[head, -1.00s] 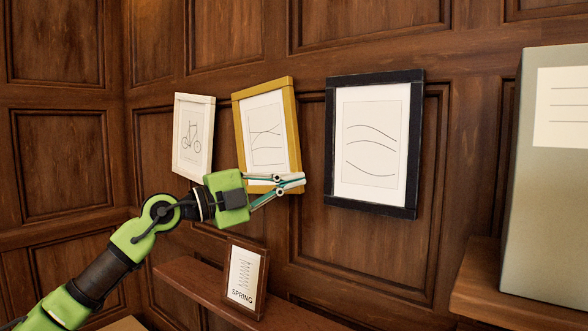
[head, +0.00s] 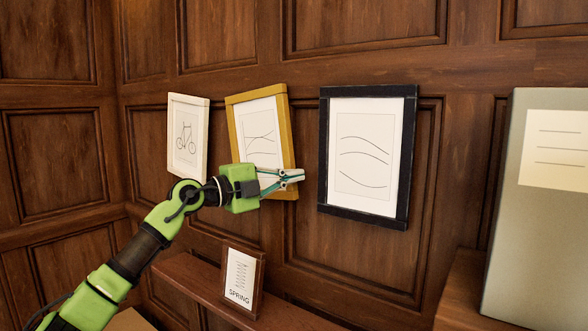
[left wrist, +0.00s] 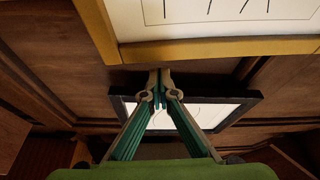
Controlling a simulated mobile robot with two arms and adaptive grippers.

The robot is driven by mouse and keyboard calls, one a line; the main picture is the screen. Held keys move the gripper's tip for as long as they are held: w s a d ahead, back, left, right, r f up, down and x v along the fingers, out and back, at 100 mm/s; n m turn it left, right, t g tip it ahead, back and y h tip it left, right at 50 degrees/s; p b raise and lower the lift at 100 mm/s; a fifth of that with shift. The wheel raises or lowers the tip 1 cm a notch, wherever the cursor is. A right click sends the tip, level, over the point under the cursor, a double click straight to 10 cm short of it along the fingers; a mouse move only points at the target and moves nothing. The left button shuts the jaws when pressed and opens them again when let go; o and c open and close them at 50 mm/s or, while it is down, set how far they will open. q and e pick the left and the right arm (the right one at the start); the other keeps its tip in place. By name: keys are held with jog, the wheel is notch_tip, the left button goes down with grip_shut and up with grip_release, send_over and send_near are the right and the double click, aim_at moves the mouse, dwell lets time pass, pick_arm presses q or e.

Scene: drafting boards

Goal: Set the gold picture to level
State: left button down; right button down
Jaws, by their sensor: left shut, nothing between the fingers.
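The gold picture (head: 234,125) hangs on the panelled wall between a white-framed and a black-framed picture. It is tilted against its neighbours, its right side higher and its bottom swung right. My left gripper (head: 301,176) is shut and empty, its fingers pointing right across the picture's lower right corner in the head view. They hide part of that corner. In the left wrist view the gold frame's edge (left wrist: 220,48) crosses the top, and the shut fingertips (left wrist: 159,74) are just beside it. I cannot tell whether they touch it. My right gripper is not in view.
The black-framed picture (head: 323,150) hangs close on the right, the white-framed picture (head: 172,135) on the left. A small "SPRING" frame (head: 242,275) stands on the ledge (head: 200,285) below. A grey box (head: 540,240) stands at the right.

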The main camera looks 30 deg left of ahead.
pick_arm(q)
jog(key=shift+a+f, duration=0.1)
jog(key=shift+a, duration=0.6)
jog(key=shift+d, duration=0.1)
jog(key=w+a+f+v, duration=0.1)
jog(key=a+v, duration=0.1)
jog(key=v, duration=1.1)
jog(key=shift+f, duration=0.35)
jog(key=shift+w, duration=0.15)
